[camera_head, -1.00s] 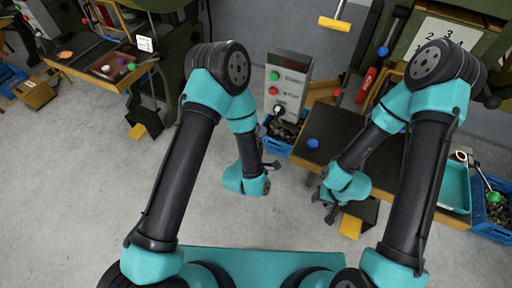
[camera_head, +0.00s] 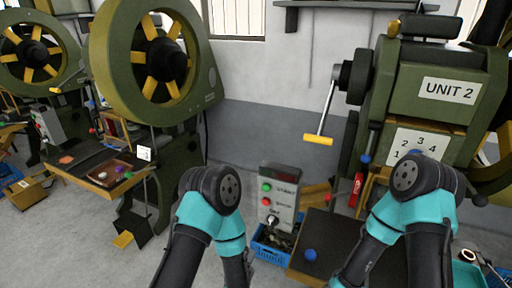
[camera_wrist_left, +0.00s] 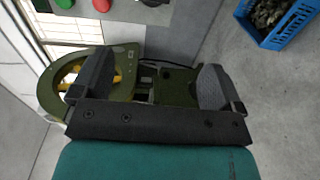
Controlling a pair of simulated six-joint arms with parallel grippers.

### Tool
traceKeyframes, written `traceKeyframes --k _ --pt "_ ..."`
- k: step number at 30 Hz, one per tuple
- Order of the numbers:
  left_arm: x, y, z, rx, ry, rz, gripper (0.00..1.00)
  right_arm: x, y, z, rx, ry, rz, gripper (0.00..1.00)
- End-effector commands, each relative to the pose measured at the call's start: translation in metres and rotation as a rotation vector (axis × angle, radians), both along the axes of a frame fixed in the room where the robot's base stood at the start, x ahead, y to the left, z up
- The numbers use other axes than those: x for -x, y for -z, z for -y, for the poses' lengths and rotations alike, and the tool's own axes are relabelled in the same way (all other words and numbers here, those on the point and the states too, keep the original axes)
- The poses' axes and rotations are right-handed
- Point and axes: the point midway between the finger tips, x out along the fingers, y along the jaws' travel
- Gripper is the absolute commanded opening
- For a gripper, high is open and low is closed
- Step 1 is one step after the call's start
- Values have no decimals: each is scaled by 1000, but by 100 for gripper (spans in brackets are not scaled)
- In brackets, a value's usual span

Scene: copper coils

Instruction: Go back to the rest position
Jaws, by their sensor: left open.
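My left gripper (camera_wrist_left: 152,82) shows in the left wrist view with its two dark fingers wide apart and nothing between them. Beyond the fingers is a green machine (camera_wrist_left: 120,65) with a round wheel. My right gripper cannot be seen in any current view.
A control box (camera_head: 281,196) with green and red buttons stands between my arms, above a blue crate (camera_head: 268,250). A dark-topped table (camera_head: 325,240) is at right, with a copper coil (camera_head: 469,255) farther right.

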Motion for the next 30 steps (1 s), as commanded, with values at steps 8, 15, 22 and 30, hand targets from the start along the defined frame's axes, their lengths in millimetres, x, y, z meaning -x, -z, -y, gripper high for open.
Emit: traceKeyframes --k 8,15,22,30 --pt "-3 42 -44 -320 34 -189 93 0 0 0 0 0 0 43" --pt "17 83 -93 -618 178 -398 93 0 0 0 0 0 0 43" --pt "56 109 -139 -826 401 -579 93 0 0 0 0 0 0 43" --pt "116 120 -183 -945 730 -725 93 0 0 0 0 0 0 43"
